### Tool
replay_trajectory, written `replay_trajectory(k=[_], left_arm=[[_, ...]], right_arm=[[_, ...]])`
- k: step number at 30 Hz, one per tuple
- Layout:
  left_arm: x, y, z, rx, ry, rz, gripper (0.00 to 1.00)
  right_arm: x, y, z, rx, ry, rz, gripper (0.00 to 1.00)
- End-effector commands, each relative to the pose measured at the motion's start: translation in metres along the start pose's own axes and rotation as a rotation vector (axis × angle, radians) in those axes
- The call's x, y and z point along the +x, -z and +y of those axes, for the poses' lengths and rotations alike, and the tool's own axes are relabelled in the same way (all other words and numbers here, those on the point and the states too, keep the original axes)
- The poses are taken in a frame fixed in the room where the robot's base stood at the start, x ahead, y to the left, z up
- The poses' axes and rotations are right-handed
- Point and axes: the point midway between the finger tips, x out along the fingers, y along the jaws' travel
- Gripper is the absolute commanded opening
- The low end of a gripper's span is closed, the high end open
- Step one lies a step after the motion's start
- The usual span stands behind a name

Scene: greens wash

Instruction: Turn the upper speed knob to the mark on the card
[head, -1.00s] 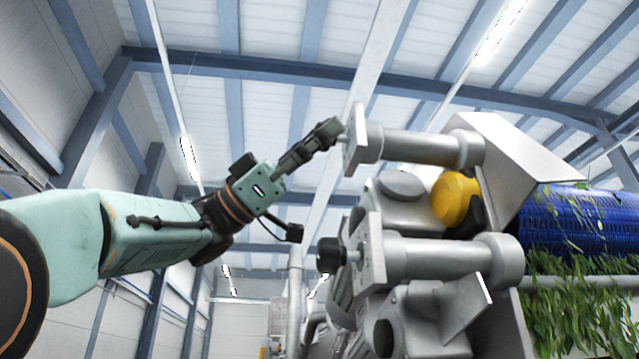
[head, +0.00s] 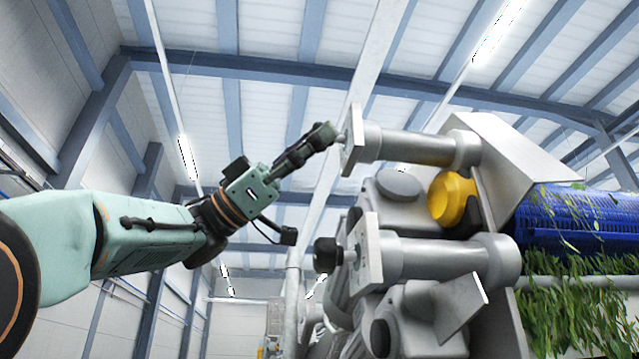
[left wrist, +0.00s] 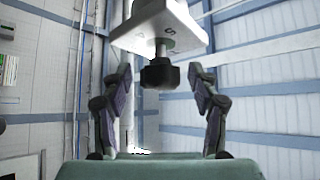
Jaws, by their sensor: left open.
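The upper speed knob is a dark faceted knob (left wrist: 160,74) on a short shaft below a pale plate (left wrist: 160,28) in the left wrist view. My left gripper (left wrist: 160,85) is open, with one finger on each side of the knob and a gap showing on both sides. In the head view my left gripper (head: 320,140) reaches the upper plate (head: 353,139) from the left, and its fingers largely hide the knob. The lower black knob (head: 326,255) stands free in front of its own plate (head: 366,254). I cannot make out the card or its mark. My right gripper is not in view.
Grey machine housings and cylinders (head: 440,255) fill the right side, with a yellow part (head: 451,198) between them. A blue slatted conveyor or drum (head: 570,220) carries green leaves (head: 580,310) at far right.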

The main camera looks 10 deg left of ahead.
Motion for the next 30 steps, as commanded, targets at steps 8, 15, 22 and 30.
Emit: replay_trajectory(k=[8,15,22,30], left_arm=[[-0.055,0.001,-0.001,-0.001,0.006,0.002,0.6],[-0.096,0.0,-0.001,0.0,0.003,0.001,0.6],[-0.112,-0.001,0.0,-0.001,0.001,0.0,0.6],[-0.113,-0.001,0.0,-0.001,0.001,0.0,0.6]], right_arm=[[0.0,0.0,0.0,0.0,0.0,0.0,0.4],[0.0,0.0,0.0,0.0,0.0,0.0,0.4],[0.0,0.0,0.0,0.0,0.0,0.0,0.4],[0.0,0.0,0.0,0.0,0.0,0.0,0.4]])
